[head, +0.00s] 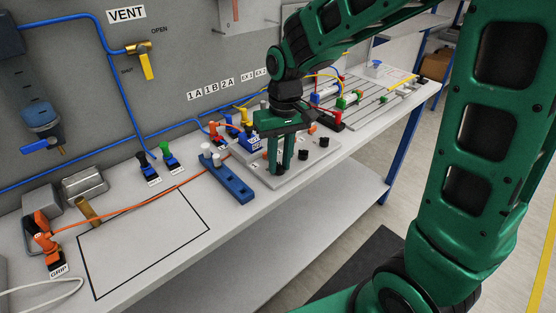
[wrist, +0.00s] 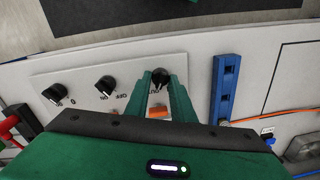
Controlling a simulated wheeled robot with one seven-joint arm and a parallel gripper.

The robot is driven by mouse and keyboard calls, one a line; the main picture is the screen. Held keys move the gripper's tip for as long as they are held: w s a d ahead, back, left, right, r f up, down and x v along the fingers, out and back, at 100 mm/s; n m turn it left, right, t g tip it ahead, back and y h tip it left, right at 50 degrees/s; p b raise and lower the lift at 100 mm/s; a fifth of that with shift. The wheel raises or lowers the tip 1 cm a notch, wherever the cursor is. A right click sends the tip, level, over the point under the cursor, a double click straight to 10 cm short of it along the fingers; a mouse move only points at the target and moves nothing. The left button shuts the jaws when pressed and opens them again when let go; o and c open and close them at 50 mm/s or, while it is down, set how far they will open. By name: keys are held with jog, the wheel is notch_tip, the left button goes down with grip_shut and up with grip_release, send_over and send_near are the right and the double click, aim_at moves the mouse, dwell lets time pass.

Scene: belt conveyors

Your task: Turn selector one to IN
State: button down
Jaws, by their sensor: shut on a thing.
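A light grey panel (wrist: 80,78) with a row of three black rotary knobs lies on the bench; it also shows in the head view (head: 290,179). My gripper (wrist: 161,76) points down at the panel's end nearest the blue block, with its two green fingers shut on the end black knob (wrist: 160,80). In the head view my gripper (head: 279,169) hides most of that knob. The middle knob (wrist: 105,86) and far knob (wrist: 56,92) stand free. Labels beside the knobs are partly hidden and too small to read surely, so the held knob's setting is unclear.
A blue block (head: 228,178) stands close to the panel. Blue and yellow valve parts (head: 248,135) with hoses crowd behind my gripper. Orange pieces (wrist: 158,111) sit behind the knobs. A black-outlined bench area (head: 150,240) is clear at the left.

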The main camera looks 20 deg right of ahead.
jog(key=n, duration=0.5)
jog(key=shift+n, duration=0.3)
jog(key=n, duration=0.5)
jog(key=shift+w+g, duration=0.1)
jog(key=shift+g, duration=0.2)
jog(key=shift+n, duration=0.4)
jog(key=c, duration=1.5)
grip_release()
jog(key=shift+r, duration=0.1)
jog(key=r, duration=1)
jog(key=shift+w+d+r, duration=0.15)
jog(key=shift+w+r, duration=0.15)
jog(key=shift+w, duration=0.05)
